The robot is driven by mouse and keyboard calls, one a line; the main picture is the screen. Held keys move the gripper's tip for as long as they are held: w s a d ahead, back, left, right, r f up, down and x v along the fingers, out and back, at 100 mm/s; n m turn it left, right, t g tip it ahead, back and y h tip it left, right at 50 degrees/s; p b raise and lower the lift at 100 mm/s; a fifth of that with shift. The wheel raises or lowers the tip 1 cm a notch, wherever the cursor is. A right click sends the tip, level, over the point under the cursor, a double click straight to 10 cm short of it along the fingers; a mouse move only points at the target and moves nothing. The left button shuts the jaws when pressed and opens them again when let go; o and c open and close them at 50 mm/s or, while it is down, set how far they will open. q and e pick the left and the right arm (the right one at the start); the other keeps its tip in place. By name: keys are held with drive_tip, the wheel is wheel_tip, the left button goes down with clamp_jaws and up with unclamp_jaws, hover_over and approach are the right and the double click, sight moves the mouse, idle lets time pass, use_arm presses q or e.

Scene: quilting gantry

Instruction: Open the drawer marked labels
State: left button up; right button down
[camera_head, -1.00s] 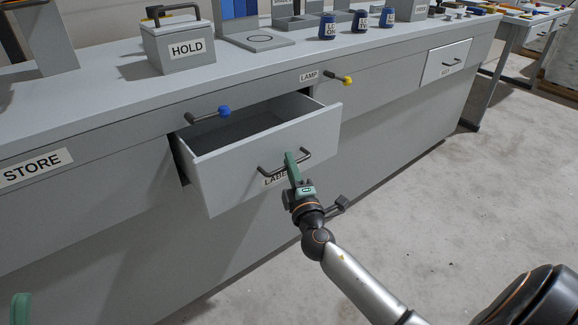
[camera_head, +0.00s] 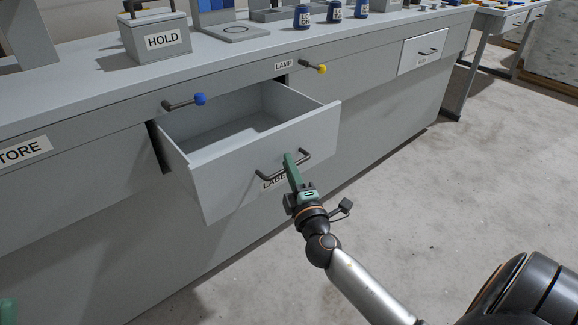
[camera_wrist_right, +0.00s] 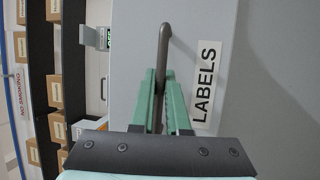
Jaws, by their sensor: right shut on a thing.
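The grey drawer marked labels (camera_head: 215,180) stands well out of the bench front in the head view, and the part of its inside that shows looks empty. Its dark bar handle (camera_head: 265,172) sits above the label, which my gripper partly covers. My right gripper (camera_head: 290,162) has its green fingers shut on this handle. The right wrist view shows the handle (camera_wrist_right: 164,45) between the two fingers (camera_wrist_right: 158,85), beside the LABELS tag (camera_wrist_right: 204,82). At the lower left edge of the head view a small green piece (camera_head: 8,310) shows, likely my left gripper; its fingers cannot be made out.
Levers with a blue knob (camera_head: 200,99) and a yellow knob (camera_head: 322,69) stick out above the drawer. A HOLD box (camera_head: 155,40) and blue labelled pots (camera_head: 302,16) stand on the bench top. The floor (camera_head: 430,220) in front is clear.

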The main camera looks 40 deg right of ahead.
drive_tip(key=c, duration=1.2)
unclamp_jaws()
drive_tip(key=b+v, duration=0.3)
drive_tip(key=v, duration=0.9)
drive_tip(key=shift+s+a, duration=0.1)
drive_tip(key=shift+s, duration=0.15)
drive_tip(key=shift+a, duration=0.1)
